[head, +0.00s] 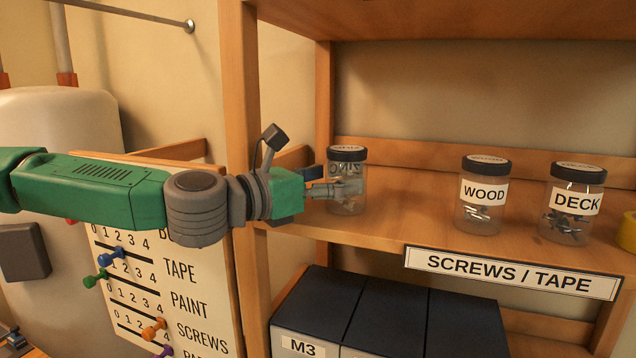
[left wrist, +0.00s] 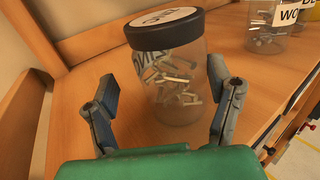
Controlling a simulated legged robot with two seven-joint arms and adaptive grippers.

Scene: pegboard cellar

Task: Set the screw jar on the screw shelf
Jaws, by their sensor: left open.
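A clear screw jar (head: 347,170) with a dark lid and pale screws stands upright at the left end of the screw shelf (head: 410,208). Its label faces away and shows reversed through the glass. My left gripper (head: 345,189) reaches in from the left at the jar. In the left wrist view the same jar (left wrist: 178,75) stands on the wood between the two spread fingers of the left gripper (left wrist: 163,78). The fingers are open, one on each side, with a gap visible at the left. My right gripper is not in view.
Jars marked WOOD (head: 484,195) and DECK (head: 572,203) stand further right on the shelf, with bare wood between. A SCREWS / TAPE sign (head: 510,273) is on the front edge. A wooden post (head: 241,120) stands close to my left arm. Dark-topped bins (head: 385,310) sit below.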

